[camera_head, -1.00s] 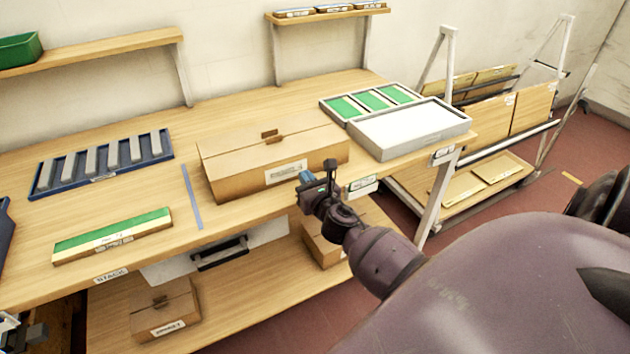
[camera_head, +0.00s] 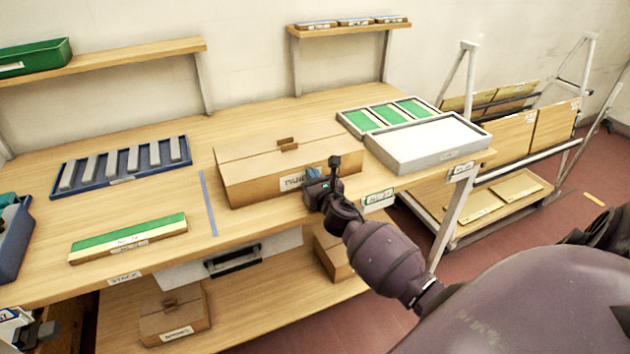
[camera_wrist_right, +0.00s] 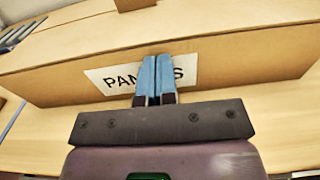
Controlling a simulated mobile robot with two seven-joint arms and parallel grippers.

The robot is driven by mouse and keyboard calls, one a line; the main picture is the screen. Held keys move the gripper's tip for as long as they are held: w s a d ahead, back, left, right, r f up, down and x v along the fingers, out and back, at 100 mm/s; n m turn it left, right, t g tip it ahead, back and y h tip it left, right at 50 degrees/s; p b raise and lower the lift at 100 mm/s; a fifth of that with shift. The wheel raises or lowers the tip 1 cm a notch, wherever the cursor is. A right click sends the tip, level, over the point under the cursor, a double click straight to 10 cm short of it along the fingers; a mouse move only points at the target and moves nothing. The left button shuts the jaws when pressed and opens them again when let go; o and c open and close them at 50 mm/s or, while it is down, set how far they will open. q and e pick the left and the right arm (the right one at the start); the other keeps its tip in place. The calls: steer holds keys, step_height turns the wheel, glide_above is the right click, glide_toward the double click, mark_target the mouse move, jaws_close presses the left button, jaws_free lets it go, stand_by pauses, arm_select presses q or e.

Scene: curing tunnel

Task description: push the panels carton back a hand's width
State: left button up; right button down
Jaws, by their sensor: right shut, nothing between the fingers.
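The panels carton (camera_head: 255,180) is a closed brown cardboard box on the wooden bench, with a white label on its front face. In the right wrist view the carton (camera_wrist_right: 240,68) fills the upper part, and its label is partly hidden by my fingers. My right gripper (camera_head: 314,176) is at the front of the carton, near the label. In the wrist view its blue fingertips (camera_wrist_right: 156,62) are shut together, pointing at the label. They overlap the front face; whether they touch it I cannot tell. My left gripper does not show clearly.
A blue strip (camera_head: 208,203) lies on the bench left of the carton. A blue rack (camera_head: 70,190) of grey bars and a green-topped block (camera_head: 128,238) are further left. A grey tray (camera_head: 425,148) stands right of the carton. Bare bench shows behind the carton.

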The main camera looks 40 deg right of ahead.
mark_target(302, 161)
steer(key=b+x, duration=0.1)
steer(key=x, duration=0.7)
steer(key=shift+b, duration=0.35)
steer(key=shift+s, duration=0.15)
